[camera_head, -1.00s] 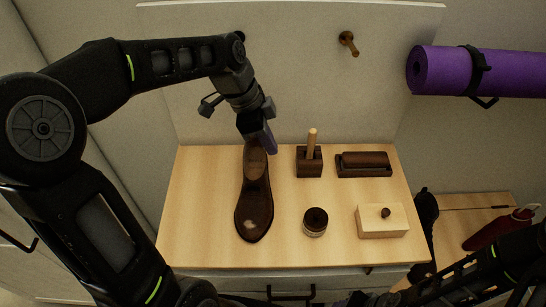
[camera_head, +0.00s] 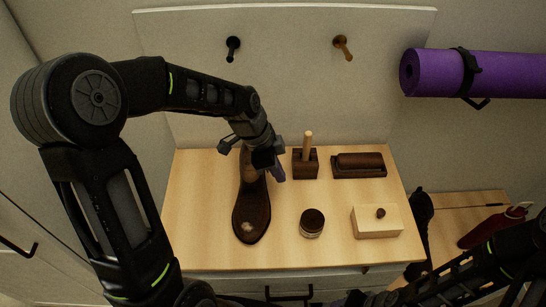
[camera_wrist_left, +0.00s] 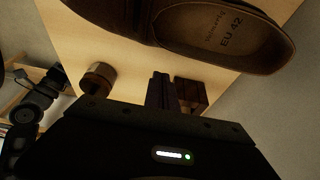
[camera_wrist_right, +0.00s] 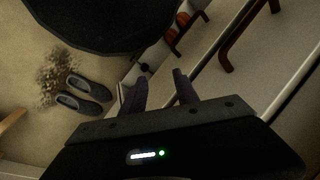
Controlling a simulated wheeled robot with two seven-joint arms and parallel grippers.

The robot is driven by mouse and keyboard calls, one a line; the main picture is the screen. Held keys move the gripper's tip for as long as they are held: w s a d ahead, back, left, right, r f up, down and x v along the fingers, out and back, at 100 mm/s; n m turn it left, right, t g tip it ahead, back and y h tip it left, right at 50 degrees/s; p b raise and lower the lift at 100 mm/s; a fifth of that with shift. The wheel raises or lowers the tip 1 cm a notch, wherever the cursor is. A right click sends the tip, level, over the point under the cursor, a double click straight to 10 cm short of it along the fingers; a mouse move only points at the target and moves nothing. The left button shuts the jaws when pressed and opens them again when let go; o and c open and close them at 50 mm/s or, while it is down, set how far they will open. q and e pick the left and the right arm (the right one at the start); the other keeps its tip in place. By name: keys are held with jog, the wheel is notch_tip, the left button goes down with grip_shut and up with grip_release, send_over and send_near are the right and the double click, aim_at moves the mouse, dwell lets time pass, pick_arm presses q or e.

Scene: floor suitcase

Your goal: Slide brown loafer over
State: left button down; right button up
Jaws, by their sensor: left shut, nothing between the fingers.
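The brown loafer (camera_head: 252,208) lies on the left part of the light wooden top, its toe toward the front edge. Its heel end is partly hidden behind my left gripper (camera_head: 279,172). My right gripper (camera_wrist_right: 160,88) is open and empty in the right wrist view, away from the loafer.
Right of the loafer stand a dark block with a wooden handle (camera_head: 307,160), a brown brush (camera_head: 358,165), a round tin (camera_head: 312,223) and a pale lidded box (camera_head: 377,221). A purple mat (camera_head: 480,74) hangs at right. Grey slippers (camera_wrist_right: 83,94) lie on the floor.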

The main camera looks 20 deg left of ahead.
aim_at(261, 177)
pick_arm(q)
jog(key=a, duration=0.1)
jog(key=s+a, duration=0.1)
jog(key=a, duration=0.1)
jog(key=shift+s+a+r+p, duration=0.25)
jog(key=shift+s+p, duration=0.05)
jog(key=shift+p, duration=0.05)
jog(key=shift+a+f, duration=0.1)
jog(key=shift+a, duration=0.2)
jog(key=s+a+b, duration=0.2)
jog(key=a, duration=0.2)
jog(key=s+a+b, duration=0.2)
jog(key=a, duration=0.3)
jog(key=s+a+b, duration=0.2)
jog(key=s+a, duration=0.1)
jog(key=a, duration=0.2)
jog(key=shift+b, duration=0.3)
jog(key=shift+s+a, duration=0.15)
